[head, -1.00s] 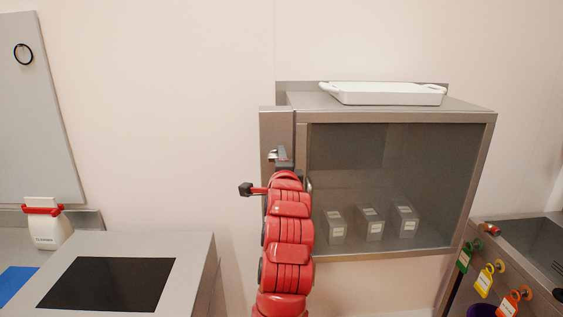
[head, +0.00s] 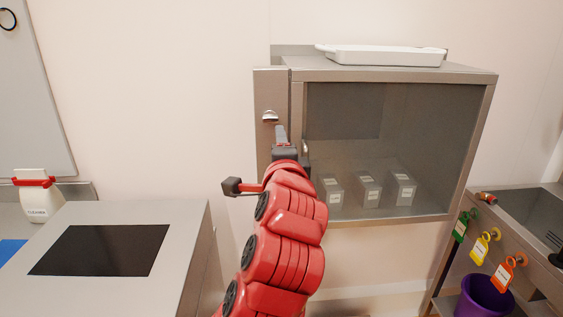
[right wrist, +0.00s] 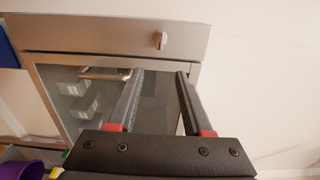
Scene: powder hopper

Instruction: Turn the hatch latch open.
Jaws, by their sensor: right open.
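The hatch latch (head: 270,116) is a small silver tab on the left post of a grey steel cabinet. It also shows in the right wrist view (right wrist: 161,41), beyond the fingertips. My right gripper (head: 281,132) is in front of the post, just below and right of the latch. In the right wrist view my right gripper (right wrist: 160,74) has its two dark fingers apart, with nothing between them. The latch looks clear of both fingers. The hatch's bar handle (right wrist: 105,74) is on the glass door beside the post. My left gripper is not in view.
Behind the glass stand clear boxes (head: 367,190) with labels. A white tray (head: 385,56) lies on the cabinet top. At the right, coloured tags (head: 480,250) hang above a purple bin (head: 483,298). A white bottle (head: 38,197) stands at the left.

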